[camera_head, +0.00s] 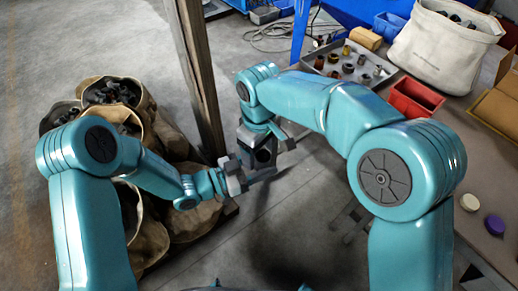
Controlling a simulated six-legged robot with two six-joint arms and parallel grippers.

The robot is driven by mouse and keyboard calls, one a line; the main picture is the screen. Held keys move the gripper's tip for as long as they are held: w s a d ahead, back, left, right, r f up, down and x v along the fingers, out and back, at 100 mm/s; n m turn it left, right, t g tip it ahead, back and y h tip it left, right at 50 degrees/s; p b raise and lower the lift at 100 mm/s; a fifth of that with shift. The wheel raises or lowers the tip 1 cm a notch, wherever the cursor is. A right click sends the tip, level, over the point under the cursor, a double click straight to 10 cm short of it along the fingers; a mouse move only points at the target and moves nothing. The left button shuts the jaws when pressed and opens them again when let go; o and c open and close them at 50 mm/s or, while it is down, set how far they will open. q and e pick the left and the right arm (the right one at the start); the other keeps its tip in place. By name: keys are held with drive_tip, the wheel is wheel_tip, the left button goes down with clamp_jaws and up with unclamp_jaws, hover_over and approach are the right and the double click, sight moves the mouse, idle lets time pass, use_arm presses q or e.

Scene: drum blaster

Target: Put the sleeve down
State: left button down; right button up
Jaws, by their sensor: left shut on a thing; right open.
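My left gripper (250,174) is shut near the middle of the view, beside the foot of the wooden post. A small dark grey piece, seemingly the sleeve (263,156), shows at its fingers; its outline is hard to separate from the grey gripper parts. My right gripper (266,146) points down from above, right beside the left one, and is open. Its fingers partly overlap the dark piece, and I cannot tell whether they touch it. Both grippers are above the concrete floor.
Several sacks of dark lumps (112,92) stand at left. A wooden post (200,75) rises behind the grippers. The right-hand table (490,185) bears a grey tray (396,72) of small fittings, a red bin (416,97), a white fabric bag (440,48) and white and purple round pieces.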

drive_tip(key=c, duration=1.3)
use_arm(q)
drive_tip(key=shift+c, duration=2)
unclamp_jaws()
use_arm(e)
clamp_jaws()
use_arm(q)
drive_tip(key=shift+a, duration=0.1)
